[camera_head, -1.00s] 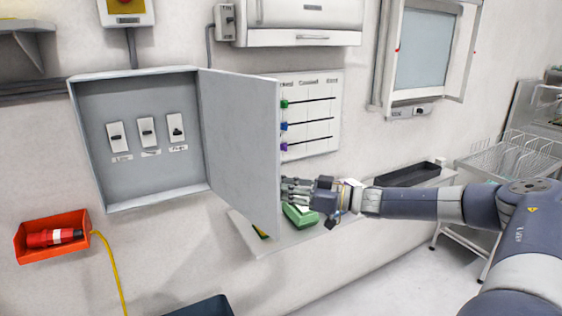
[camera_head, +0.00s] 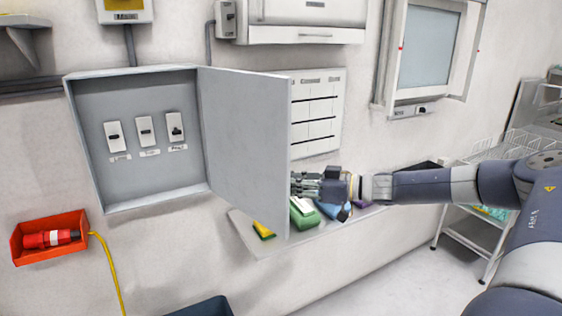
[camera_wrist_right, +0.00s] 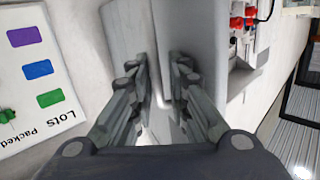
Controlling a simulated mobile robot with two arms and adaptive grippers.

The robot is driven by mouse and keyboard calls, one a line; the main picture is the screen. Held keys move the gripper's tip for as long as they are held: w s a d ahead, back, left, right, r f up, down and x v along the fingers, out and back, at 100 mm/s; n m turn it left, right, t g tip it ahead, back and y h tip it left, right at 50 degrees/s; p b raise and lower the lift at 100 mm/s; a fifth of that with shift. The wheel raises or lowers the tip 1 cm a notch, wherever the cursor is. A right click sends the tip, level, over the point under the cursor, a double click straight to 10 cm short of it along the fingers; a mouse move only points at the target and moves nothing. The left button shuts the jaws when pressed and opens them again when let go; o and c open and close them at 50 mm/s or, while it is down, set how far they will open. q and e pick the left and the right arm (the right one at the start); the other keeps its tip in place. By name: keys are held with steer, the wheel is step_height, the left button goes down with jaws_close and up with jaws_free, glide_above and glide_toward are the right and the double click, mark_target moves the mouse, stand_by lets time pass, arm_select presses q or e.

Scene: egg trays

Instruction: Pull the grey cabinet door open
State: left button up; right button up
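The grey cabinet (camera_head: 140,100) on the wall stands wide open in the head view, its inside showing. Its grey door (camera_head: 245,140) is hinged on the right side and sticks far out from the wall. My right gripper (camera_head: 300,184) is at the lower part of the door's free edge. In the right wrist view the gripper's two fingers (camera_wrist_right: 158,78) are apart, with the grey door (camera_wrist_right: 180,30) in front of and between them. I cannot tell whether they touch it. My left gripper is not in view.
A shelf (camera_head: 262,241) with coloured items, one green (camera_head: 304,219), lies below the door and gripper. An orange bin (camera_head: 30,240) holds a red connector at the left. A wall chart (camera_head: 318,110) is behind the door. A wire rack (camera_head: 515,143) stands at the right.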

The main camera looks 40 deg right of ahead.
steer(key=s+d+r+b, duration=0.1)
steer(key=s+d+b, duration=0.1)
steer(key=d, duration=0.9)
steer(key=shift+s+d+b, duration=0.3)
steer(key=shift+s+b, duration=0.1)
steer(key=shift+b, duration=0.25)
stand_by(0.3)
